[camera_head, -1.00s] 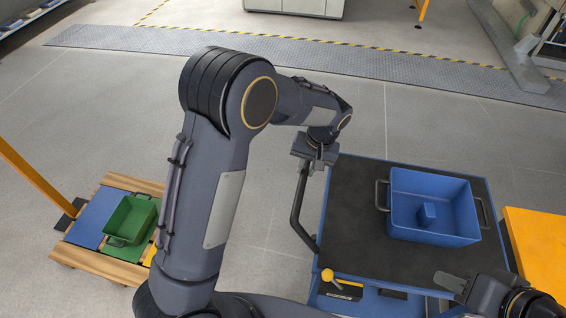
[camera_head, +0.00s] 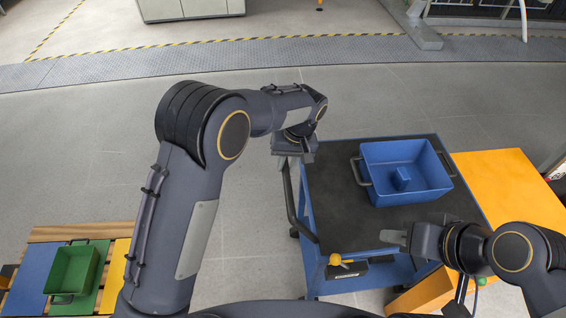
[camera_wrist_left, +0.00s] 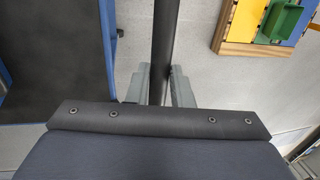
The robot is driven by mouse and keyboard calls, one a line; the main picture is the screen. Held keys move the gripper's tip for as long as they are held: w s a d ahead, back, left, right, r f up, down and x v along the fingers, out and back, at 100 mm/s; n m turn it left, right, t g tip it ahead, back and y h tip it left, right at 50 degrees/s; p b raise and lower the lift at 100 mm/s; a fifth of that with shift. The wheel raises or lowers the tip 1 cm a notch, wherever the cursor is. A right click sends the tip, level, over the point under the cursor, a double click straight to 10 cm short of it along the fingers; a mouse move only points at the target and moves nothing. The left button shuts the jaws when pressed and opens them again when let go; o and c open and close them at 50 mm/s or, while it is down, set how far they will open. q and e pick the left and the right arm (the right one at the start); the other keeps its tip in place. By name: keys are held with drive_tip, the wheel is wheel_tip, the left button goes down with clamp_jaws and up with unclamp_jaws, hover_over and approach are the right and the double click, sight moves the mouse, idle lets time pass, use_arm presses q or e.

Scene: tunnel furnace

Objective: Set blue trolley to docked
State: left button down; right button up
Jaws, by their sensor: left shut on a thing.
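The blue trolley (camera_head: 340,205) stands right of centre in the head view, with a dark top and blue frame. Its dark handle bar (camera_head: 290,200) runs along its left side. My left gripper (camera_head: 297,152) is shut on that handle near its far end; the left wrist view shows the bar (camera_wrist_left: 163,45) between the fingers (camera_wrist_left: 158,85). A lever with a yellow knob (camera_head: 335,259) sits at the trolley's near edge. My right gripper (camera_head: 394,238) is over the near right part of the top, touching nothing clearly; its jaw opening is unclear.
A blue bin (camera_head: 436,171) holding a blue block (camera_head: 402,177) rests on the trolley. An orange surface (camera_head: 505,185) lies close along the trolley's right side. A pallet (camera_head: 75,233) with coloured panels and a green bin (camera_head: 72,270) is at lower left. Floor beyond is clear.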

use_arm(q)
drive_tip(key=shift+d, duration=0.25)
drive_tip(key=c, duration=1.3)
unclamp_jaws()
drive_tip(key=shift+w+d, duration=0.1)
drive_tip(key=v, duration=0.7)
drive_tip(key=shift+r+b, duration=0.45)
